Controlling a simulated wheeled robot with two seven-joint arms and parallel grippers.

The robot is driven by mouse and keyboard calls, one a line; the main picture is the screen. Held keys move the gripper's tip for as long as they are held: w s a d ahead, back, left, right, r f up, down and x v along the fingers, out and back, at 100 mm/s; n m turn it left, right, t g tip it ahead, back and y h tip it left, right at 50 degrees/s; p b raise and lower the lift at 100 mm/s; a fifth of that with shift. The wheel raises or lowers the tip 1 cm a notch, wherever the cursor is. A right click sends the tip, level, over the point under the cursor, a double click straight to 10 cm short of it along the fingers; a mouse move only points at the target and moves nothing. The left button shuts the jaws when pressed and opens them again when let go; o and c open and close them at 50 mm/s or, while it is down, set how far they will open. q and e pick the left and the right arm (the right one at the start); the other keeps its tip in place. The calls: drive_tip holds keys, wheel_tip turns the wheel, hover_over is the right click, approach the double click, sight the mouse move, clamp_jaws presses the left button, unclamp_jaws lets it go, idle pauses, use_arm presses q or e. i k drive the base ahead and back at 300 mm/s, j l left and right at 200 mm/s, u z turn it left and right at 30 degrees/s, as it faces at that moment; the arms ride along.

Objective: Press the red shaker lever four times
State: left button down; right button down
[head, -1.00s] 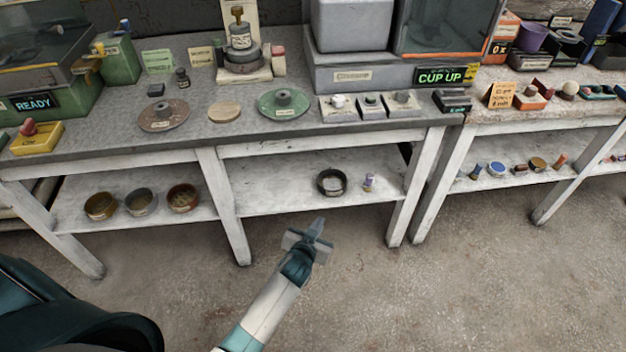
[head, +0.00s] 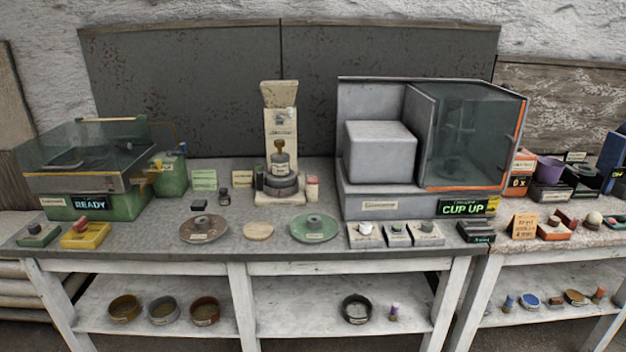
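A red lever or knob (head: 82,224) sits on a yellow box (head: 86,239) at the front left of the main workbench, in front of a green machine. The machine's screen (head: 90,204) reads "READY". This looks like the shaker lever, though the box's label is too small to read. Another red piece (head: 565,217) stands near an orange-based block (head: 553,231) on the right-hand bench. Neither of my grippers is in view.
A green-based block (head: 38,235) stands left of the yellow box. Right of it are a brown disc (head: 204,229), a green disc (head: 314,228) and a grey machine (head: 378,196) with a "CUP UP" screen. Bowls (head: 125,307) stand on the lower shelf.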

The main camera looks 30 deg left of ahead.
sight(312, 179)
drive_tip(key=i+j, duration=0.15)
drive_tip(key=j, duration=0.2)
drive_tip(key=i+j, duration=0.15)
drive_tip(key=j, duration=0.2)
drive_tip(key=i+j, duration=0.15)
drive_tip(key=j, duration=0.2)
drive_tip(key=i+j+z, duration=0.1)
drive_tip(key=j, duration=0.2)
drive_tip(key=i+j, duration=0.2)
drive_tip(key=j, duration=0.2)
drive_tip(key=i+j, duration=0.15)
drive_tip(key=j, duration=0.2)
